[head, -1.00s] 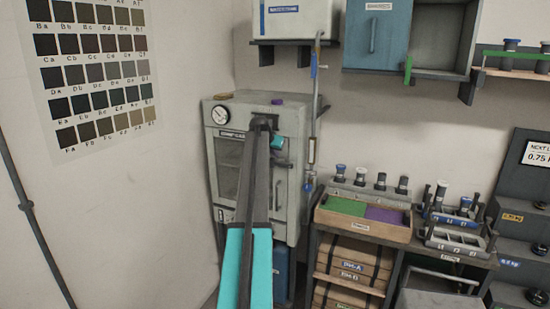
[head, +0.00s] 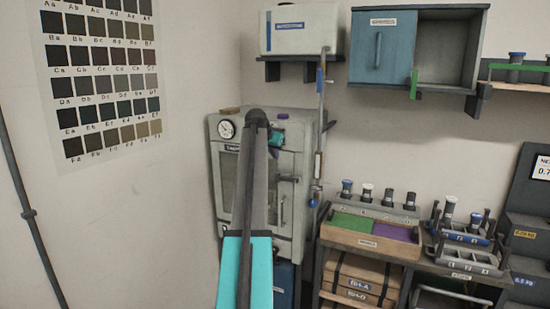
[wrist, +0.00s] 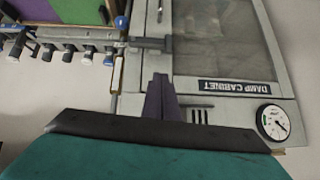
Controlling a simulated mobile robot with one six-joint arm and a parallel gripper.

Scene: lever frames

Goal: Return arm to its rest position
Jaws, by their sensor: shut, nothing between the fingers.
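My arm (head: 256,180) reaches up and away from the bottom middle of the head view, in front of the grey damp cabinet (head: 228,185). A small teal part of mine shows at its far end, but my fingertips cannot be made out there. In the wrist view my gripper (wrist: 162,98) is shut and empty, its dark fingers together. The damp cabinet (wrist: 235,105) stands beyond them, upside down in that view, with its gauge at the right. I cannot tell whether the fingers touch the cabinet.
A white box (head: 300,30) on a wall shelf and a blue-doored cupboard (head: 380,50) hang above. A vertical pipe (head: 319,130) runs beside the cabinet. A bench to the right holds a tray (head: 368,250) with green and purple sections, and racks.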

